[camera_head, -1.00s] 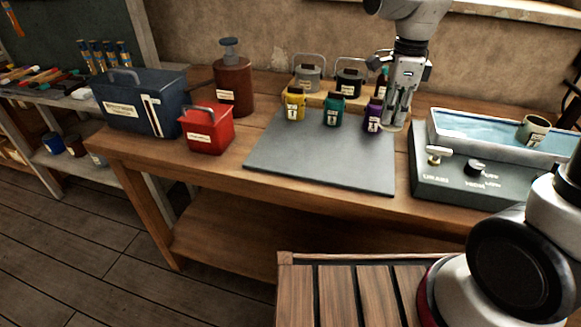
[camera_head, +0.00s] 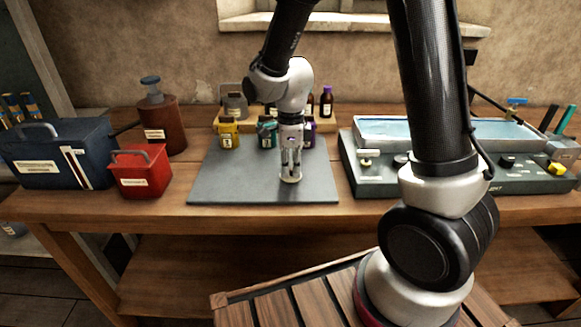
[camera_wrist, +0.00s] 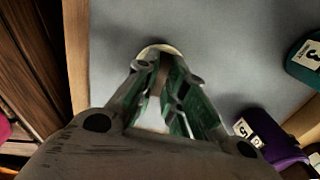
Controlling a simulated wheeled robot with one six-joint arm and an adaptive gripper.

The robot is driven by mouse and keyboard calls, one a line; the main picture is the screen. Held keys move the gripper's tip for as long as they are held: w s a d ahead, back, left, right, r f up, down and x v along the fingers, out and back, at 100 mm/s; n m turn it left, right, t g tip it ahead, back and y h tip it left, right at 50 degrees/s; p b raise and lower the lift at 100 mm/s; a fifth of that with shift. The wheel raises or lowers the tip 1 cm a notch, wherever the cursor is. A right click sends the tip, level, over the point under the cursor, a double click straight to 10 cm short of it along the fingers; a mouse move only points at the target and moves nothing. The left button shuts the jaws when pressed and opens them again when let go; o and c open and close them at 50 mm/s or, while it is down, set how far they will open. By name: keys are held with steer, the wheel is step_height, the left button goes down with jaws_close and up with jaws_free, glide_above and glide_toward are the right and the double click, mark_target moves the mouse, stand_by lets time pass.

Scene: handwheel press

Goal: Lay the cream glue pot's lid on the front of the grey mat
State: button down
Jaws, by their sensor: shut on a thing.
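My gripper (camera_head: 290,176) points down over the front part of the grey mat (camera_head: 225,182), shut on a small cream round lid (camera_head: 291,181). In the wrist view the lid (camera_wrist: 158,49) shows pale between the fingertips, over the mat (camera_wrist: 225,40) and near its edge. I cannot tell whether the lid touches the mat or hangs just above it. The cream glue pot is not visible now.
Yellow (camera_head: 228,138), teal (camera_head: 266,136) and purple (camera_head: 308,138) jars stand at the mat's back. A red box (camera_head: 140,173) is left of the mat, and a grey control unit with a water basin (camera_head: 375,178) is right. The mat's front left is clear.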

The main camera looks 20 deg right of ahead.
mark_target(291, 169)
steer(key=shift+f, duration=0.15)
steer(key=c, duration=1.5)
jaws_free()
step_height(291, 169, up, 12)
steer(key=s+d+r+n+t, duration=0.2)
steer(key=s+d+r+n, duration=0.3)
steer(key=s+d+n, duration=0.2)
steer(key=s+d+r+n+t, duration=0.2)
steer(key=s+d+r+n, duration=0.2)
steer(key=s+d+n, duration=0.4)
steer(key=s+n, duration=0.4)
steer(key=n, duration=0.2)
steer(key=shift+r+n, duration=0.3)
steer(key=shift+r, duration=0.1)
